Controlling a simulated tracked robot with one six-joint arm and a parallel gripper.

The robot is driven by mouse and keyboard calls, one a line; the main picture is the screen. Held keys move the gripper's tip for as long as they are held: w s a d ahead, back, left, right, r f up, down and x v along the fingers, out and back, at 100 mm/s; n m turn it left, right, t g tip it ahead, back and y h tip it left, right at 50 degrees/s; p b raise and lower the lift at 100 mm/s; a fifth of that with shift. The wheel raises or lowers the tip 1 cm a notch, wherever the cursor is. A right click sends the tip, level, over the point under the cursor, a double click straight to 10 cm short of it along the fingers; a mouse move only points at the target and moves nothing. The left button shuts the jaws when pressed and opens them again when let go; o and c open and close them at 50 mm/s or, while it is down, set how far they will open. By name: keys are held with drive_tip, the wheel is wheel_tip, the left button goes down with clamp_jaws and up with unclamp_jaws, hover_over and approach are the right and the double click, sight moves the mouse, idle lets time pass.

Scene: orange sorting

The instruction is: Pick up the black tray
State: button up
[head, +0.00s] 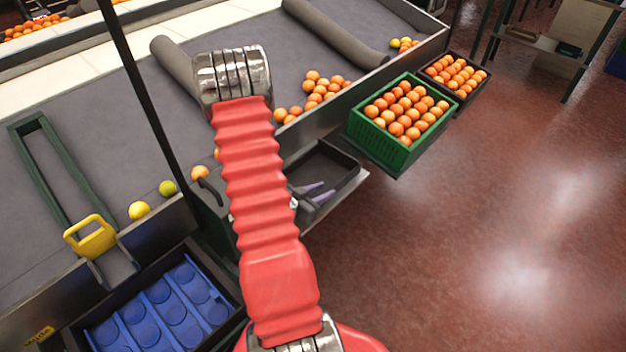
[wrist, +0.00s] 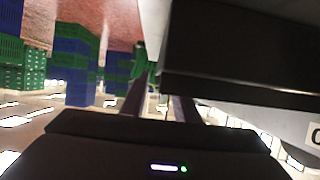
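A black tray (head: 343,181), shallow and empty apart from my gripper showing over it, lies on a ledge beside the conveyor in the head view, left of the green crate. My gripper (head: 315,191) has two greyish-purple fingers that show over the tray's near part, with a gap between them. In the wrist view the fingers (wrist: 160,105) stand apart with nothing between them. A large black surface (wrist: 240,50), likely the tray, fills the upper right there. I cannot tell whether a finger touches the tray. My red arm hides the tray's left side.
A green crate of oranges (head: 366,135) and a black crate of oranges (head: 483,84) stand right of the tray. Loose oranges (head: 315,88) lie on the grey conveyor (head: 245,30). A blue insert (head: 165,310) sits in a dark box at bottom left. The red floor at right is clear.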

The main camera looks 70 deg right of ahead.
sight(332, 188)
drive_tip(key=shift+s+d+f, duration=0.1)
drive_tip(key=shift+d, duration=0.1)
drive_tip(key=shift+x, duration=2.6)
drive_tip(key=shift+f, duration=0.1)
drive_tip(key=shift+c, duration=0.3)
clamp_jaws()
